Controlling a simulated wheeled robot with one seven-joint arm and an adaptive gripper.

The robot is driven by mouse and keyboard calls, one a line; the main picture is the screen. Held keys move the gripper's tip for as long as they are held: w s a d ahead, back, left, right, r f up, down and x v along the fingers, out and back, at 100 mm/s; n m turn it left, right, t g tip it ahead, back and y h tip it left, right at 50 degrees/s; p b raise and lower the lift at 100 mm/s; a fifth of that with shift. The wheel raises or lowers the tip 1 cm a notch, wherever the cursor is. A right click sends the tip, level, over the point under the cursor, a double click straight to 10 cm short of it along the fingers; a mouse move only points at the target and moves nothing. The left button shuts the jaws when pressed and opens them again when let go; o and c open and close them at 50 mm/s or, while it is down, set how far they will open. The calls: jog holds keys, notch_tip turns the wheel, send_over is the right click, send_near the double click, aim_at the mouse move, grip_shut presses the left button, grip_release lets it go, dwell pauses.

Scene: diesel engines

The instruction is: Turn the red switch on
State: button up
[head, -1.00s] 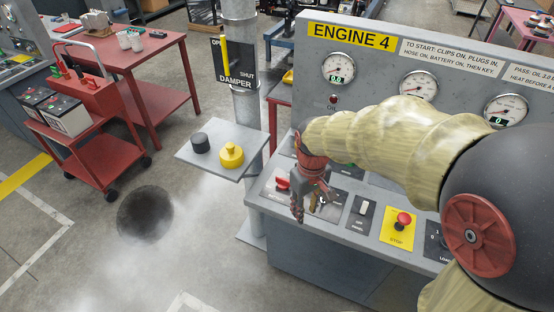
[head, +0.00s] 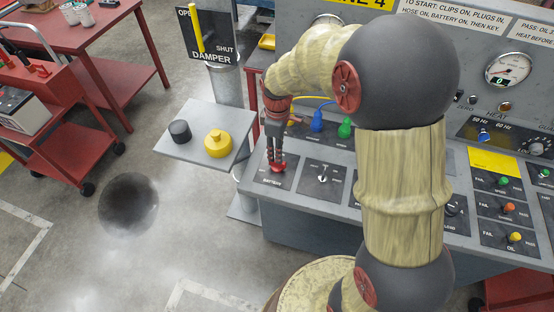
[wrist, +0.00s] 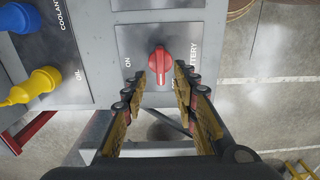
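The red switch (head: 278,168) is a red rotary knob on a dark plate marked BATTERY, at the left end of the engine panel. In the wrist view the red knob (wrist: 160,60) has its long grip upright in the picture, with ON printed to its left; part of the plate's lettering is hidden by a finger. My gripper (head: 276,156) points down over the knob. In the wrist view my gripper (wrist: 161,80) is open, with one finger on each side of the knob's lower part; small gaps seem to show, and contact cannot be told.
Blue (head: 317,122) and green plugs stand just behind the switch, and a key switch (head: 323,174) sits to its right. A grey shelf (head: 190,150) with black and yellow knobs is to the left. Smoke drifts over the floor.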

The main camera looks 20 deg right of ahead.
jog(key=shift+f+b, duration=0.5)
jog(key=shift+f, duration=2.25)
jog(key=shift+c, duration=1.4)
jog(key=c, duration=0.4)
grip_shut()
